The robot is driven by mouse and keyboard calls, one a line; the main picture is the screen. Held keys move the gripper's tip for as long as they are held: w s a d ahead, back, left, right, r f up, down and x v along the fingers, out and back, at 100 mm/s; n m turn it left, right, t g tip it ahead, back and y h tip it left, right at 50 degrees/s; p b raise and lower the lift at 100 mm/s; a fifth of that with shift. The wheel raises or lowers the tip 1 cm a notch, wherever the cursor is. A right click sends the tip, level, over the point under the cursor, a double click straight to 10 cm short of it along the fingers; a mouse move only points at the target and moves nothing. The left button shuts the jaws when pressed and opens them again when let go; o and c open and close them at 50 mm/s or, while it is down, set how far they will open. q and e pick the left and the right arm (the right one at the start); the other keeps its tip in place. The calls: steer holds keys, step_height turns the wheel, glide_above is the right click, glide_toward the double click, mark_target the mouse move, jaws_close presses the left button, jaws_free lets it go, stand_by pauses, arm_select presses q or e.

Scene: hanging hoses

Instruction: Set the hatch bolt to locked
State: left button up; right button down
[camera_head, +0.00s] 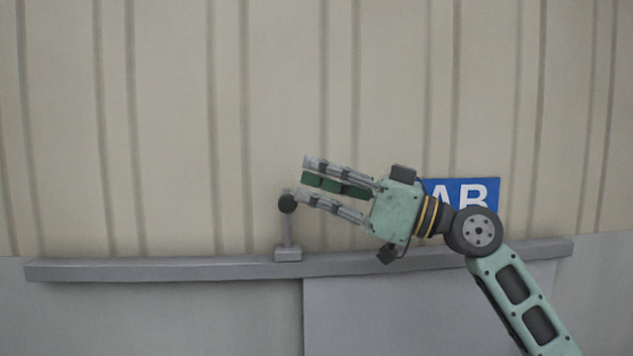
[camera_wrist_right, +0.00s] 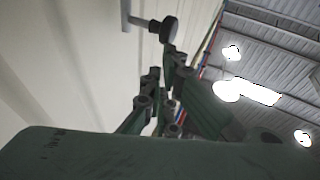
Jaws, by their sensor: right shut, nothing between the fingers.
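The hatch bolt is a grey upright handle (camera_head: 288,232) with a round black knob (camera_head: 287,204) at its top, standing on a small grey block on the rail. In the right wrist view the black knob (camera_wrist_right: 169,30) and its grey stem (camera_wrist_right: 140,22) show just beyond the fingers. My right gripper (camera_head: 304,179) points left, its fingertips just above and to the right of the knob. It is shut with nothing held. I cannot tell whether it touches the knob. My left gripper is not in view.
A grey horizontal rail (camera_head: 140,269) runs along the ribbed beige wall (camera_head: 170,120), above a grey panel (camera_head: 390,318). A blue sign (camera_head: 488,187) reading "AB" is partly hidden behind my right wrist. The wall left of the handle is clear.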

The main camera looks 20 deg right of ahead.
step_height(320, 180, down, 6)
steer(key=b, duration=0.4)
steer(key=shift+b, duration=0.35)
